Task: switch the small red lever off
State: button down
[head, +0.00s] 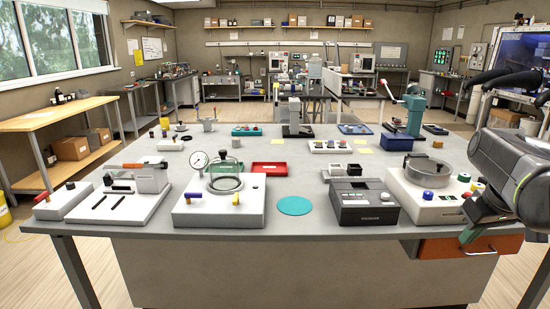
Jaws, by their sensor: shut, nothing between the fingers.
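A small white box (62,201) stands at the front left of the grey table. A small red control (466,195) also shows on the white machine (425,208) at the right, close to my arm. Which one is the named lever, and its on or off position, I cannot tell at this size. My gripper (474,229) hangs at the right front edge of the table, shut and empty, well away from the left box; its fingertips are hard to make out.
A white gauge unit (219,211), a teal disc (295,206) and a dark boxy device (364,203) stand along the front. An orange drawer front (440,247) is under the table at right. Bare table lies around the disc.

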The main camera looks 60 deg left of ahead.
aim_at(46, 195)
jog(key=j+u, duration=0.15)
jog(key=u, duration=0.3)
jog(key=j+u, duration=0.2)
jog(key=u, duration=0.25)
jog(key=j+u, duration=0.15)
jog(key=u, duration=0.3)
jog(key=j+u, duration=0.2)
jog(key=u, duration=0.25)
jog(key=i+j+u, duration=0.5)
jog(key=i+j, duration=0.2)
jog(key=j, duration=0.45)
jog(key=i+j+u, duration=0.5)
jog(key=i+j, duration=0.35)
jog(key=j, duration=0.1)
